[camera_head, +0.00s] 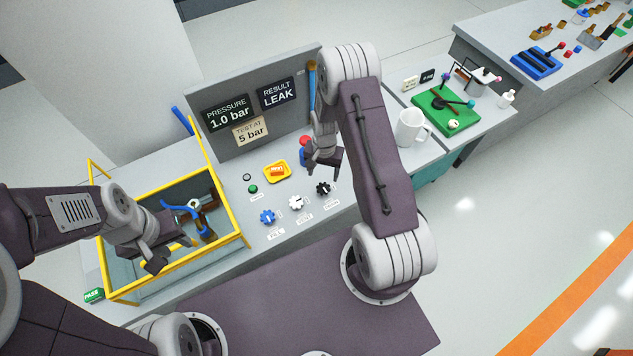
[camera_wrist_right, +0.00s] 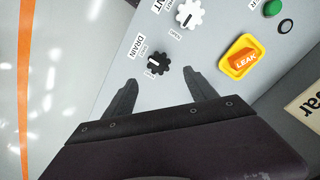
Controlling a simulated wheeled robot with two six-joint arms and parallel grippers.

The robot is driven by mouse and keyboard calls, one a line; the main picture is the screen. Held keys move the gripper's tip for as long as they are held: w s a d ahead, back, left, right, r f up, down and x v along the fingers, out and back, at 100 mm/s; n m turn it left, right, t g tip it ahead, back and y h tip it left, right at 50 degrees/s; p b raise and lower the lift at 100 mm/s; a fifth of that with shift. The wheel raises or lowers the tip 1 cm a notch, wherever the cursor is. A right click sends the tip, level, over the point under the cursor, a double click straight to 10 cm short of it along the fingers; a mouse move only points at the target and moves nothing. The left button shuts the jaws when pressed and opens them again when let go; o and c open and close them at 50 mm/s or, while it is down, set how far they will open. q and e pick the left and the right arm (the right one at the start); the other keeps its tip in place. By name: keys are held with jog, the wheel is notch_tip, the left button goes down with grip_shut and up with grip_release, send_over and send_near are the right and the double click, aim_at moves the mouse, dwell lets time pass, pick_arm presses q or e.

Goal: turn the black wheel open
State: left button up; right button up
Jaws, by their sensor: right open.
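The black wheel (camera_head: 323,188) is on the bench panel, right of a white wheel (camera_head: 296,202) and a blue wheel (camera_head: 267,216). In the right wrist view the black wheel (camera_wrist_right: 157,63) has a white bar mark and a DRAIN label beside it. My right gripper (camera_head: 322,172) is open and empty, just behind the wheel in the head view. In the wrist view its fingertips (camera_wrist_right: 160,82) are apart, with the wheel ahead of the gap and not between them. My left gripper (camera_head: 165,245) is over the yellow-framed tank; whether it holds anything is unclear.
The yellow-framed tank (camera_head: 247,241) holds a part with blue and brown pieces. A yellow tray (camera_head: 277,171) with an orange LEAK tag and a green button (camera_head: 253,189) are left of the right gripper. Signs on the back panel read 1.0 bar and LEAK. A white mug (camera_head: 409,128) stands right.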

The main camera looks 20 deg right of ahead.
aim_at(324, 187)
jog(key=shift+s+d+f, duration=0.1)
jog(key=shift+d, duration=0.1)
notch_tip(324, 187, down, 9)
jog(key=shift+r+p, duration=0.15)
jog(key=shift+p, duration=0.85)
jog(key=shift+a, duration=0.1)
jog(key=shift+c, duration=0.4)
jog(key=c, duration=1.3)
